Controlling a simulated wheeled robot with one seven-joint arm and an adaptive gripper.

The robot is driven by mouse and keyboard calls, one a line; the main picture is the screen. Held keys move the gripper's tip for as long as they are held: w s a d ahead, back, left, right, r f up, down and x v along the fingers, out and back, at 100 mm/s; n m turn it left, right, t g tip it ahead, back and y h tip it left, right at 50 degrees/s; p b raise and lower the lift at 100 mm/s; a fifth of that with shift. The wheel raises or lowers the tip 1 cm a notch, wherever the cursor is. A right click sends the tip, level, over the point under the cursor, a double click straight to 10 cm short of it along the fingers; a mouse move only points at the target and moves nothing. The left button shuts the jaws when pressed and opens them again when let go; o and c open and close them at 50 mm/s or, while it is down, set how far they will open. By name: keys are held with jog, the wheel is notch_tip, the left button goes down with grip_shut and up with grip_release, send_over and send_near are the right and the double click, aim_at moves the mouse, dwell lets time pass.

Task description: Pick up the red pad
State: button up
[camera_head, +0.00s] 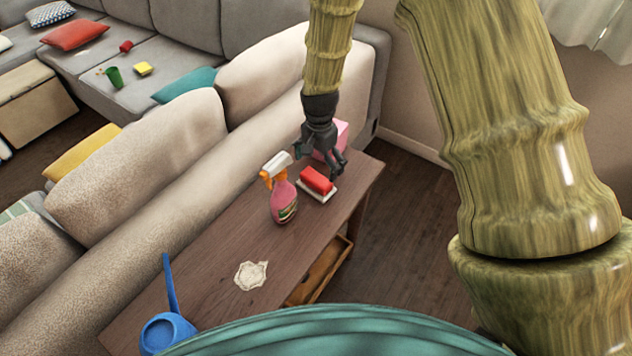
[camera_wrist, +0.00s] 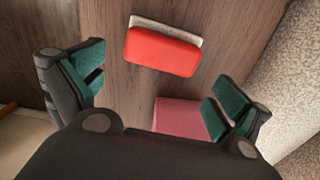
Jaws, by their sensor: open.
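The red pad (camera_head: 317,180) is a small rounded block with a white underside or base, lying on the wooden console table (camera_head: 217,245) behind the sofa. In the wrist view the red pad (camera_wrist: 162,51) lies ahead of the fingertips, roughly centred, with a pale edge showing along its far side. My gripper (camera_head: 321,164) hangs over the table just above and beside the pad, its fingers pointing down.
A pink box (camera_head: 341,135) stands close behind my gripper; it also shows beside the right finger in the wrist view (camera_wrist: 180,117). A pink spray bottle (camera_head: 283,198) stands left of the pad. The sofa back (camera_head: 180,205) borders the table.

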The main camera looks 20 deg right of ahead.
aim_at(318, 175)
jog(key=shift+s+f, duration=0.15)
jog(key=shift+f, duration=0.45)
jog(key=shift+a+f+p, duration=0.15)
jog(key=shift+f+p, duration=0.25)
jog(key=shift+f, duration=1.7)
jog(key=c, duration=0.7)
